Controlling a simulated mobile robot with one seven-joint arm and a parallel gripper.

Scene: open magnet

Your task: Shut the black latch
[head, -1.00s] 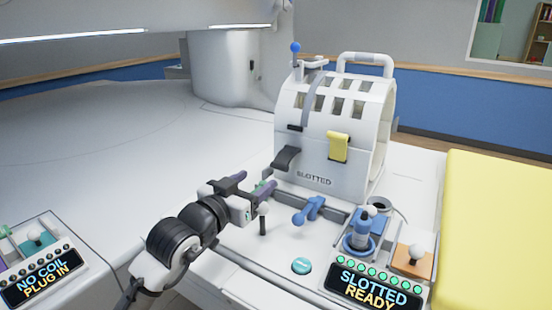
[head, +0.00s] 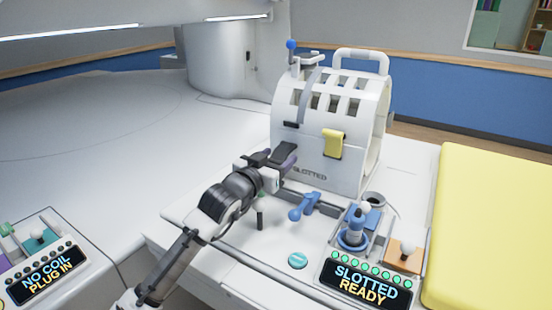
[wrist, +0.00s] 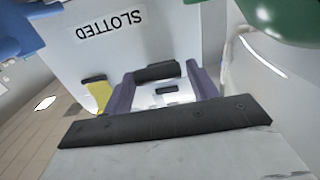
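The black latch (head: 285,149) is a dark flap on the front of the white slotted coil housing (head: 353,172), left of the yellow latch (head: 333,142). In the head view my gripper (head: 279,160) is right at it and covers part of it. In the wrist view, which shows the housing upside down, the black latch (wrist: 157,72) lies between the tips of my two purple fingers (wrist: 161,78). The fingers are apart, with small gaps beside the latch. Whether either finger touches it I cannot tell. A small dark catch plate (head: 291,124) sits above the latch on the housing.
A blue lever (head: 304,206) and a dark upright lever (head: 260,216) stand close below my gripper. A lit panel (head: 367,285) reads SLOTTED READY at the front right. A yellow pad (head: 490,230) lies at the right.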

